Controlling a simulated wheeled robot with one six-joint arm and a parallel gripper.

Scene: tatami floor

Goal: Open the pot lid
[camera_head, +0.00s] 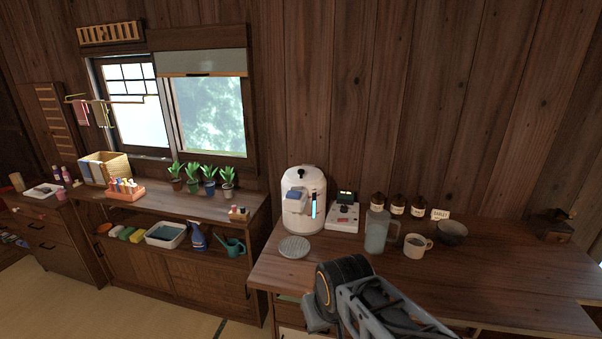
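A white rounded pot (302,203), like an electric water pot, stands upright on the wooden counter in the middle of the view. Its rounded top has a small black knob (304,171) and looks closed. A blue piece and a lit blue strip show on its front. My arm reaches in from the bottom right and ends in a dark round joint in front of the counter, below and right of the pot and apart from it. I cannot make out any gripper fingers.
A ridged grey disc (295,247) lies in front of the pot. Right of it are a small device (342,215), a clear pitcher (377,232), a mug (416,246), several dark jars and a bowl (452,233). The counter's right front is clear.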

